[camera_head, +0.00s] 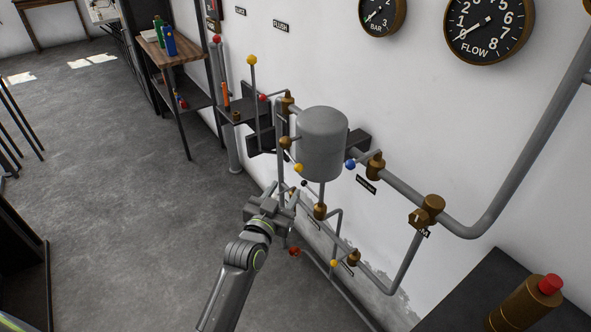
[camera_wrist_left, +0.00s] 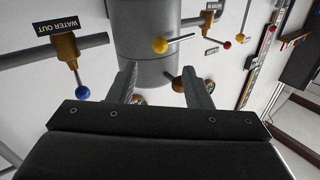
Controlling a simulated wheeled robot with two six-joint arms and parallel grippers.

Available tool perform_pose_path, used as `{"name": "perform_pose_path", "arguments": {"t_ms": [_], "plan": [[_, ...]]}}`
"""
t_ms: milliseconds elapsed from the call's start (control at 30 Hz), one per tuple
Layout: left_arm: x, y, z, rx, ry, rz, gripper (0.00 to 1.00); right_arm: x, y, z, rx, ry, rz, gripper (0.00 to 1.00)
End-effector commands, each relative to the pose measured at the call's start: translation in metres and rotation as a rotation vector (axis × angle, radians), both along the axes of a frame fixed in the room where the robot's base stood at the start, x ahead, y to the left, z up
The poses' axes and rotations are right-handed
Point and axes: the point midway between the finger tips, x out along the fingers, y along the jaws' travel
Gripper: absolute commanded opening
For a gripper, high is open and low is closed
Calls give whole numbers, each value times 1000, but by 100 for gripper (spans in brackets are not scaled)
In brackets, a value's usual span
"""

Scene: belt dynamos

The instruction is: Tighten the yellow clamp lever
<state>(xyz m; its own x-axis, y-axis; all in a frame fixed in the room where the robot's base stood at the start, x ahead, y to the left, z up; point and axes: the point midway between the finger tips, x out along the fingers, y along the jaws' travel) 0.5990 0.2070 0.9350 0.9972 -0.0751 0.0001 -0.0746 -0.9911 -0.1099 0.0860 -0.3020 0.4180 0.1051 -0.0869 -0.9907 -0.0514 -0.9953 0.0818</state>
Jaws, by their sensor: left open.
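A yellow-knobbed lever (camera_head: 298,168) shows at the lower left of a grey cylindrical tank (camera_head: 322,143). In the left wrist view, a yellow ball on a short metal rod (camera_wrist_left: 160,45) lies across the front of the tank (camera_wrist_left: 145,72); I take it to be the clamp lever. My left gripper (camera_head: 284,197) is below the tank and the knob, open and empty. In the left wrist view its two fingers (camera_wrist_left: 160,82) are apart, with the yellow ball beyond their tips, not touching. My right gripper is out of view.
Grey pipes (camera_head: 405,195) with brass fittings run along the wall. A blue-knobbed lever (camera_head: 350,164), a red knob (camera_head: 294,252) and another yellow knob (camera_head: 333,263) are close by. A dark table (camera_head: 475,290) stands at lower right.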

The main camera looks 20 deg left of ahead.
Motion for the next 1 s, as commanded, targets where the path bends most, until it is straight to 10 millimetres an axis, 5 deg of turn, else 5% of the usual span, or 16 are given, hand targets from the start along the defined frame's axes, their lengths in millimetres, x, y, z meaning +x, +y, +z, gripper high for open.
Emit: {"name": "perform_pose_path", "arguments": {"t_ms": [500,1000], "plan": [[72,-5,1,1,0,0,45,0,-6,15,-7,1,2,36],[84,-6,0,0,0,0,45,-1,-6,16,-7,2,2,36]]}}
